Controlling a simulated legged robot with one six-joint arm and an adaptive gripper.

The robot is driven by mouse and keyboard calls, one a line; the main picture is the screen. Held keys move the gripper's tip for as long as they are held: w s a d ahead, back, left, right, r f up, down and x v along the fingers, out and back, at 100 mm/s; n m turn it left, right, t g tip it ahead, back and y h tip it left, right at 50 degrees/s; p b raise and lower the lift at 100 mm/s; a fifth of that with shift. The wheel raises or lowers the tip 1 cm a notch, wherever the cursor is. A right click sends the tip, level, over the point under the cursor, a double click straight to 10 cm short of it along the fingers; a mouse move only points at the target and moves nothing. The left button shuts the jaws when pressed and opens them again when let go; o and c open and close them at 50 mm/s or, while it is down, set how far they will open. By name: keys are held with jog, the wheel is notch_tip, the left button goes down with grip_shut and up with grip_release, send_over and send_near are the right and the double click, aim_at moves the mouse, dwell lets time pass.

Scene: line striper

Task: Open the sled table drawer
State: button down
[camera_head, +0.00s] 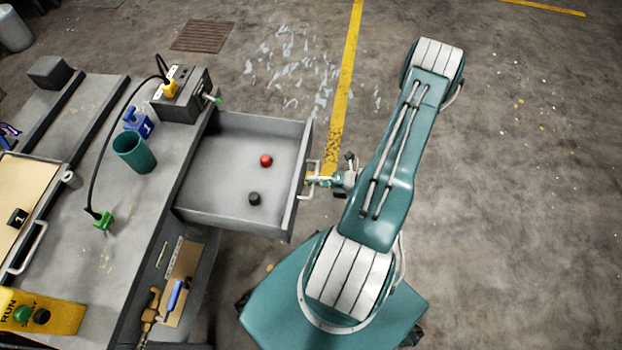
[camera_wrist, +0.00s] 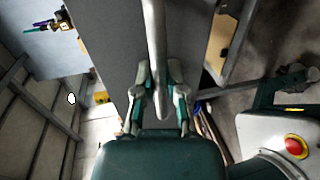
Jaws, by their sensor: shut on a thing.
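The grey drawer (camera_head: 220,198) of the sled table (camera_head: 130,228) stands pulled far out toward my arm in the head view. A red ball-like piece and a black one lie on its floor. Its light metal handle (camera_head: 305,193) is on the front panel, on the right. My gripper (camera_head: 318,181) is at this handle, shut on its bar. In the wrist view the handle bar (camera_wrist: 155,45) runs down between the two fingers of my gripper (camera_wrist: 160,100), in front of the grey drawer front (camera_wrist: 110,40). The exact finger contact is partly hidden.
On the table top stand a green cup (camera_head: 134,153), a dark box with a yellow plug (camera_head: 182,93), a blue item (camera_head: 138,122) and a black cable with a green end (camera_head: 103,221). A lower shelf (camera_head: 180,285) holds tools. The floor right of my arm is clear.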

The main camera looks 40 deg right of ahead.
jog(key=shift+f, duration=0.15)
jog(key=c, duration=0.7)
grip_release()
jog(key=v, duration=1.2)
